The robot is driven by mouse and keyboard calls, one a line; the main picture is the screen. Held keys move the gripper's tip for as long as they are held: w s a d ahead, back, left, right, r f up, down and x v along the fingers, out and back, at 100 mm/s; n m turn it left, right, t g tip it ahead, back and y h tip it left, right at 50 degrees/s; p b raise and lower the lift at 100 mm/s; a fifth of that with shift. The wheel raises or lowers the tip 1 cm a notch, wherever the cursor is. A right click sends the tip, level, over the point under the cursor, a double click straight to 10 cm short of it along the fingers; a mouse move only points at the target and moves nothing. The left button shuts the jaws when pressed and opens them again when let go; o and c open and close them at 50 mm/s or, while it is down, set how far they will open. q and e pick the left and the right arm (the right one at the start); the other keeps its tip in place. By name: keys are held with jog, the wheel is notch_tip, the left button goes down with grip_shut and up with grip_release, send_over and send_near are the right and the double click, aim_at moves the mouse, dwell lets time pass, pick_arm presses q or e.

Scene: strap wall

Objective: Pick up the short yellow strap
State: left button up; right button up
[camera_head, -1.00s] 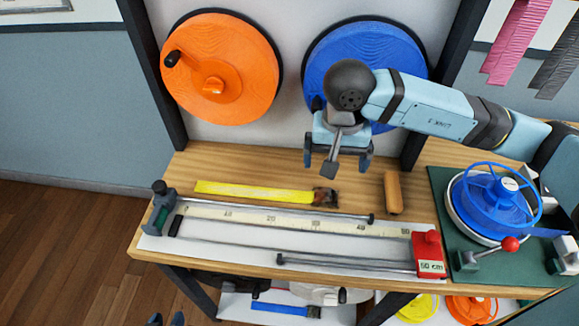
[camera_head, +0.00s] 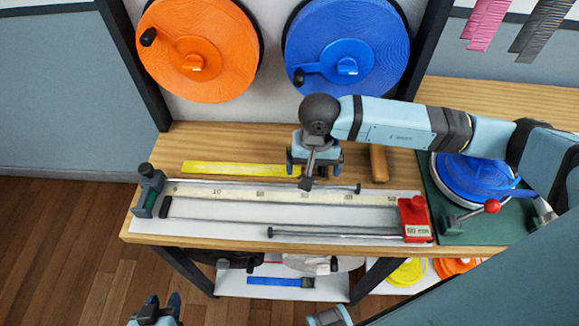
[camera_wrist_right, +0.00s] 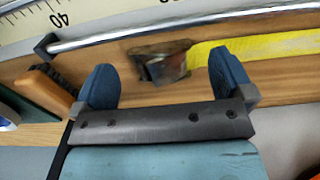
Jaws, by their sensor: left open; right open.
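The short yellow strap (camera_head: 240,169) lies flat on the wooden bench behind the measuring rail in the head view. Its dark buckle end is hidden there by my right gripper. My right gripper (camera_head: 314,172) is open and low above the strap's right end. In the right wrist view, the dark buckle end (camera_wrist_right: 164,65) appears between the open fingers of my right gripper (camera_wrist_right: 162,80), and the yellow webbing (camera_wrist_right: 265,48) runs off to the right past one finger. Contact cannot be told. My left gripper (camera_head: 161,306) is open and empty at the bottom edge, in front of the bench.
The measuring board (camera_head: 220,213) with metal rods and a red stop (camera_head: 413,218) lies in front of the strap. A blue reel (camera_head: 470,170) is further right; orange and blue spools hang behind.

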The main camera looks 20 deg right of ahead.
jog(key=shift+f, duration=0.65)
jog(key=c, duration=1)
jog(key=shift+c, duration=0.4)
jog(key=shift+r, duration=0.1)
